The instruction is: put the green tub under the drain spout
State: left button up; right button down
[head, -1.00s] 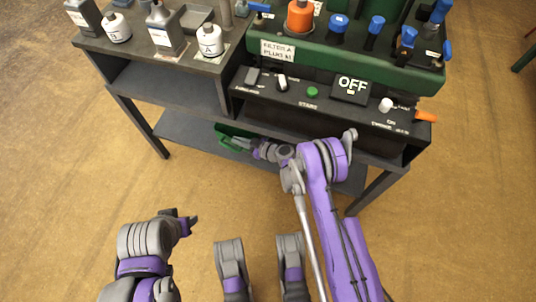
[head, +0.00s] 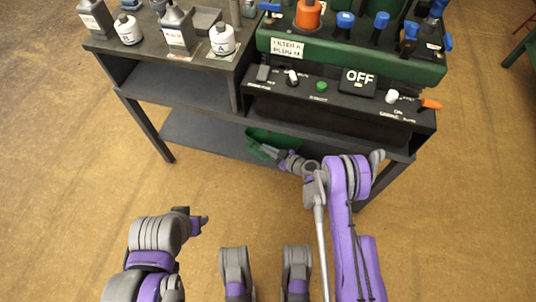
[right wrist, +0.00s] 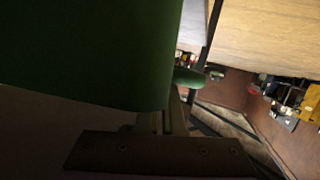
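The green tub (head: 262,136) is on the low shelf under the bench, partly hidden by the bench top and my right arm. My right gripper (head: 268,151) is at the tub's near side and appears shut on its rim. In the right wrist view the tub (right wrist: 95,50) fills the upper left, close against the gripper (right wrist: 172,112). My left gripper (head: 203,224) is in front of the bench, away from everything; its fingers are too unclear to tell. I cannot make out the drain spout.
The dark bench has a lower shelf (head: 195,134) with free room left of the tub. A green machine (head: 350,55) with an OFF panel and an orange lever (head: 431,104) stands on it. Bottles (head: 222,40) stand at the left. The floor in front is clear.

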jog(key=shift+f+b, duration=0.5)
jog(key=shift+f, duration=1.8)
jog(key=shift+f, duration=0.1)
jog(key=c, duration=1)
grip_release()
jog(key=shift+c, duration=0.2)
jog(key=p+v, duration=0.2)
jog(key=v, duration=1)
jog(key=shift+p, duration=0.4)
jog(key=shift+s, duration=0.1)
